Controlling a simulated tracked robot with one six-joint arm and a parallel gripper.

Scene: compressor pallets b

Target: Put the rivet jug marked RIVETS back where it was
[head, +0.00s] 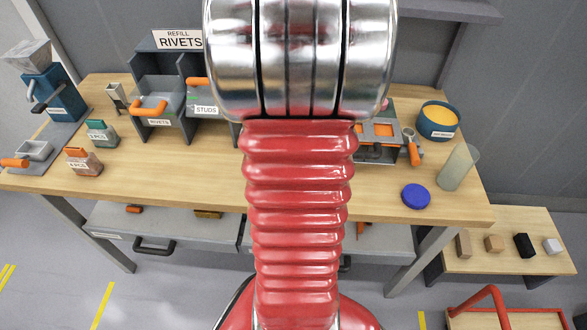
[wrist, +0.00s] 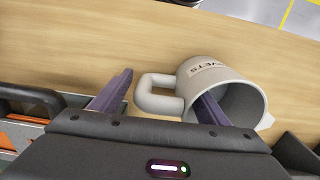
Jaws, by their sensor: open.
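The rivet jug (wrist: 190,75) is pale grey, with a label whose visible letters end in "VETS". It shows in the wrist view right of centre, over the wooden bench. Its open mouth and spout face the lower right of the picture, and its loop handle points left. My gripper (wrist: 165,84) is open, with the handle between its two fingers. The right finger overlaps the jug's wall and mouth; I cannot tell whether it touches. In the head view my arm covers the middle of the bench, and neither the jug nor my gripper shows.
The bench (head: 200,183) holds a RIVETS bin (head: 158,105) under a refill sign (head: 180,40), and a STUDS bin (head: 206,122). At the right are a blue lid (head: 416,196), a clear cylinder (head: 457,168) and a tub (head: 438,130). Bare wood lies along the front left.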

